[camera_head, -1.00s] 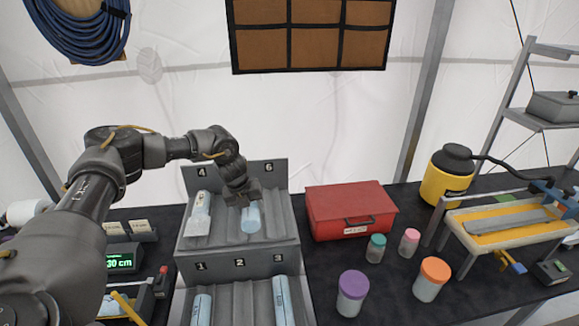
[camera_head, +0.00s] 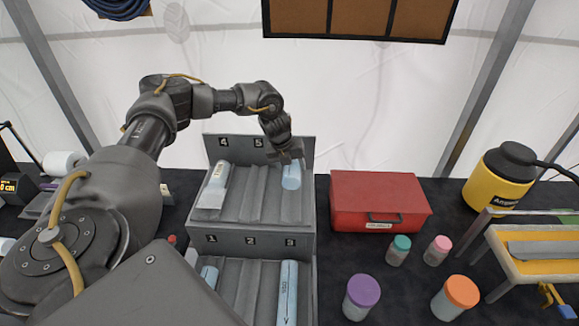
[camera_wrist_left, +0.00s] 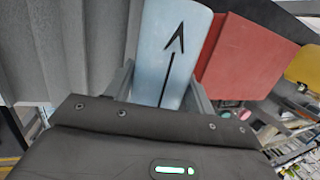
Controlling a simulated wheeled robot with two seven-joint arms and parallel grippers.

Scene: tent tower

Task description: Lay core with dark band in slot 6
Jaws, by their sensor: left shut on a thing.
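My left gripper (camera_head: 290,160) is shut on a light blue core (camera_head: 291,178) over the right end of the rack's upper tier. In the left wrist view the core (camera_wrist_left: 172,48) sits between the two fingers (camera_wrist_left: 160,95) and carries a black arrow; no dark band shows on the visible part. The grey rack (camera_head: 255,228) has labels 4 and 5 on its upper back wall; the label to their right is hidden behind my gripper. The core lines up with the rightmost upper groove; I cannot tell whether it touches it. My right gripper is out of view.
Another core (camera_head: 216,180) lies in slot 4; the slot 5 groove (camera_head: 250,190) is empty. Below, cores lie in slot 1 (camera_head: 209,276) and slot 3 (camera_head: 288,290). A red case (camera_head: 380,195) stands close to the rack's right, with lidded jars (camera_head: 362,298) in front.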

